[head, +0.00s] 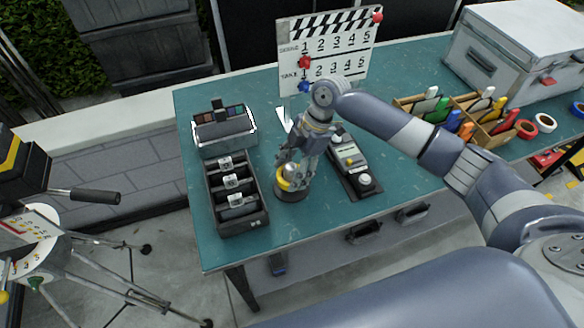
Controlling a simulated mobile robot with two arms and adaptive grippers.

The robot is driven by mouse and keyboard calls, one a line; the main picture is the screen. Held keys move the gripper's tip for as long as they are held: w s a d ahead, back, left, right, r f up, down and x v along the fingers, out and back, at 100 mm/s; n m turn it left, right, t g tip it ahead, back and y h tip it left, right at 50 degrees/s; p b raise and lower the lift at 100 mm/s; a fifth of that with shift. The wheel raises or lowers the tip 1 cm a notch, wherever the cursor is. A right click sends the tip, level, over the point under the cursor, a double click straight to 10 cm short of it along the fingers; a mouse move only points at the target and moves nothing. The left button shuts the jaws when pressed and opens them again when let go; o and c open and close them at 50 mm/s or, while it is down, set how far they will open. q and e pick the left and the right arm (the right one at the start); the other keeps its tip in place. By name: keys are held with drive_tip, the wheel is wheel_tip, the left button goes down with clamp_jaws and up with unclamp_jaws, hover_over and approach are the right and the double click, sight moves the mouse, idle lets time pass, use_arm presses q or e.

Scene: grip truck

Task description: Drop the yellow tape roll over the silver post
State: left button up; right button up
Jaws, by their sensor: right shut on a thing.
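The yellow tape roll (283,183) is at the fingertips of my right gripper (289,176), which points down and is shut on it. The roll is low, right above a round dark base (292,195) on the teal table. The silver post is not clearly seen; my gripper and the roll cover the space above the base. I cannot tell whether the roll is around the post or just above it. My left gripper is not in view.
A black box with several compartments (256,221) stands close left of the base, and a dark device with knobs (357,178) close right. Behind are a clapperboard (340,42) and a boxy device (224,134). A wooden organizer (490,141) with markers stands at the right.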

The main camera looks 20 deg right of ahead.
drive_tip(key=shift+f+b, duration=0.75)
drive_tip(key=shift+f, duration=0.7)
drive_tip(key=o, duration=1.1)
drive_tip(key=shift+o, duration=0.2)
drive_tip(key=shift+d+r, duration=0.1)
drive_tip(key=shift+r, duration=0.15)
drive_tip(key=v, duration=1.1)
drive_tip(key=shift+r, duration=0.3)
